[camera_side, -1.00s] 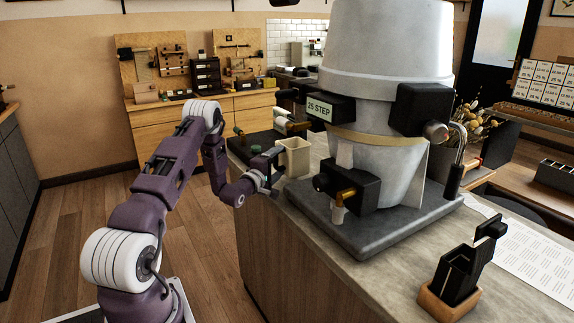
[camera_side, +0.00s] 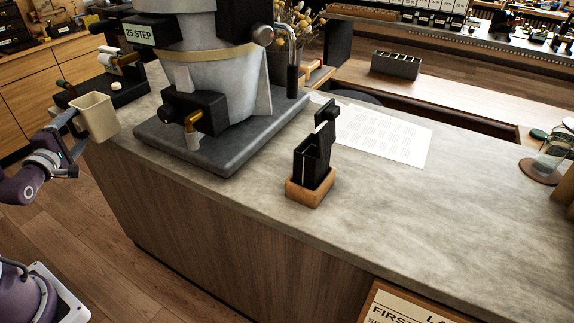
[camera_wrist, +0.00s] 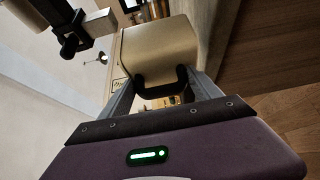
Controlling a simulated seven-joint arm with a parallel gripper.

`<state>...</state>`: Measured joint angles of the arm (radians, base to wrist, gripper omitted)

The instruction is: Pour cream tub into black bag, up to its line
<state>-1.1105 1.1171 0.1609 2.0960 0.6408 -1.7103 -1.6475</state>
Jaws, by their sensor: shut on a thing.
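The cream tub (camera_side: 95,117) is at the left in the side view, by the counter's left edge. It looks upright, with its open top up; its contents cannot be seen. My gripper (camera_side: 72,124) is shut on the tub from the left. In the wrist view the tub (camera_wrist: 158,55) fills the space ahead of my gripper (camera_wrist: 162,85), with dark finger pads against it. The black bag (camera_side: 306,165) stands upright on the counter, right of the big machine and well apart from the tub. Its line cannot be made out.
A wooden holder (camera_side: 310,190) supports the bag. A large grey dispenser (camera_side: 205,85) on a dark base (camera_side: 225,150) stands between tub and bag, with a brass-coloured spout. A printed sheet (camera_side: 383,135) lies behind the bag. The counter's front right (camera_side: 430,220) is clear.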

